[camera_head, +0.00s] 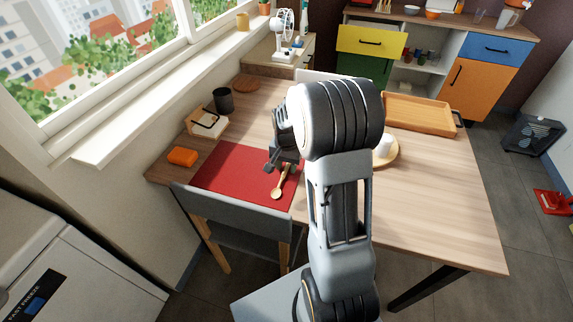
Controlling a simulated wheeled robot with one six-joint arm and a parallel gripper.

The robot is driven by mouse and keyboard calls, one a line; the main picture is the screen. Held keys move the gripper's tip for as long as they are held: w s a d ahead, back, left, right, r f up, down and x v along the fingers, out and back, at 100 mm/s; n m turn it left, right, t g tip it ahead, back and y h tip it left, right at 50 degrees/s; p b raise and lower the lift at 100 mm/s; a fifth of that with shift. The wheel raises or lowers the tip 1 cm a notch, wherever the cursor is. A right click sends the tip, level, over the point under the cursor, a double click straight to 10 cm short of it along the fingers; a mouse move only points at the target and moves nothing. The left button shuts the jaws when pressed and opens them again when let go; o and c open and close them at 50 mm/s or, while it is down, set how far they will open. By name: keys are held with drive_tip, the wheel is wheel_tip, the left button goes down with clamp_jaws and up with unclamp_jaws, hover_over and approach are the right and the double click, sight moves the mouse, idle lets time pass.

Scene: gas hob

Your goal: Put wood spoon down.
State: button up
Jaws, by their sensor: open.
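The wood spoon (278,190) lies on the red placemat (228,170) near the placemat's right side, its bowl toward the near edge of the table. Its handle runs up and to the right toward my gripper (271,168). My gripper is open, just above and beside the spoon's handle end. My arm hides part of the gripper and the table behind it. I cannot tell whether a finger touches the handle.
A wooden table (440,215) carries an orange box (182,157), a dark cup (223,100), a white cup (384,148) and a wooden tray (420,113). A grey chair (235,222) stands at the near edge. The table's right side is clear.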

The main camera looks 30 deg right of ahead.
wheel_tip(320, 180, up, 12)
drive_tip(key=p, duration=0.2)
drive_tip(key=s+a+n+t, duration=0.1)
drive_tip(key=s+a+n, duration=0.3)
drive_tip(key=s, duration=0.3)
drive_tip(key=s+a+r+n+t, duration=0.1)
drive_tip(key=s+a+n+t, duration=0.1)
drive_tip(key=s+a+n, duration=0.3)
drive_tip(key=s+a, duration=0.1)
drive_tip(key=s, duration=0.2)
drive_tip(key=shift+s+a+r, duration=0.15)
drive_tip(key=shift+s+a, duration=0.1)
drive_tip(key=shift+a, duration=0.05)
wheel_tip(320, 180, up, 11)
drive_tip(key=p, duration=0.9)
drive_tip(key=shift+s+a+t+p, duration=0.15)
drive_tip(key=shift+t+p, duration=0.15)
drive_tip(key=shift+r, duration=0.1)
